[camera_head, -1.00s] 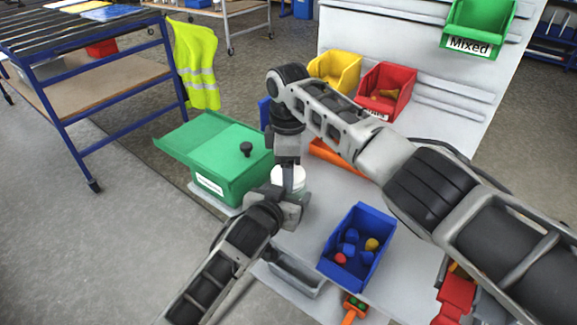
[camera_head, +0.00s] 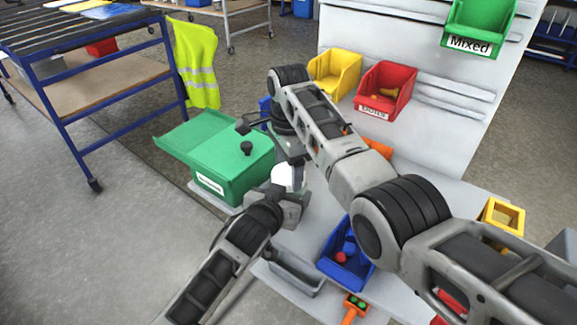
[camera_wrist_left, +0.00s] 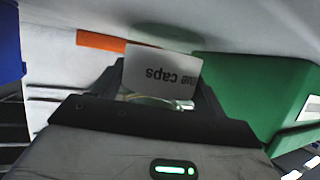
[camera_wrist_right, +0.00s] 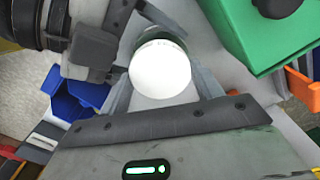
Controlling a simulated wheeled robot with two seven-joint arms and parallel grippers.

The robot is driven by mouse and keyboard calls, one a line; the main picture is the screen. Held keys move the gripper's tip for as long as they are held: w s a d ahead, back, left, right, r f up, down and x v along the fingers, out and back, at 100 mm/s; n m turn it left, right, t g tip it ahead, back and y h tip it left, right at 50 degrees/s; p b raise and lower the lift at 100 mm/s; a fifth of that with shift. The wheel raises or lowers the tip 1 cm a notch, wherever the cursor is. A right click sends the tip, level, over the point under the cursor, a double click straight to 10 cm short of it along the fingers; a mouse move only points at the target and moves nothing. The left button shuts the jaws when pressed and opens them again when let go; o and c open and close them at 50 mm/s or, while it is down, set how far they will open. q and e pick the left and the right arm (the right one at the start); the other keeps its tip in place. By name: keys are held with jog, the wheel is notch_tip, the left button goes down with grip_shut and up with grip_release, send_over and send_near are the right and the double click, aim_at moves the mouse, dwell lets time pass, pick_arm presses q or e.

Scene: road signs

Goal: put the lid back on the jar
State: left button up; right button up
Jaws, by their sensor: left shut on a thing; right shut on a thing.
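The jar's printed label, reading in part "ue caps", shows upside down between the fingers in the left wrist view (camera_wrist_left: 162,72). My left gripper (camera_head: 286,198) is shut on the jar, with clear glass (camera_wrist_left: 155,100) at the label's edge. The round white lid (camera_wrist_right: 160,68) shows between my right gripper's fingers (camera_wrist_right: 165,85), and my right gripper is shut on it. In the head view the lid (camera_head: 283,178) sits just above my left gripper and beneath my right gripper (camera_head: 289,160). Whether the lid touches the jar's rim is hidden.
A green bin (camera_head: 233,170) with a black knob stands close on the left. A blue bin (camera_head: 338,262) with small parts stands at the front, partly behind my right arm. Yellow (camera_head: 335,72) and red (camera_head: 386,88) bins hang on the back panel. A grey tray (camera_head: 292,277) lies at the front.

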jog(key=m, duration=0.2)
jog(key=shift+m, duration=0.3)
jog(key=o, duration=0.9)
jog(key=shift+o, duration=0.2)
jog(key=shift+r, duration=0.1)
jog(key=shift+r, duration=2.2)
jog(key=shift+c, duration=0.3)
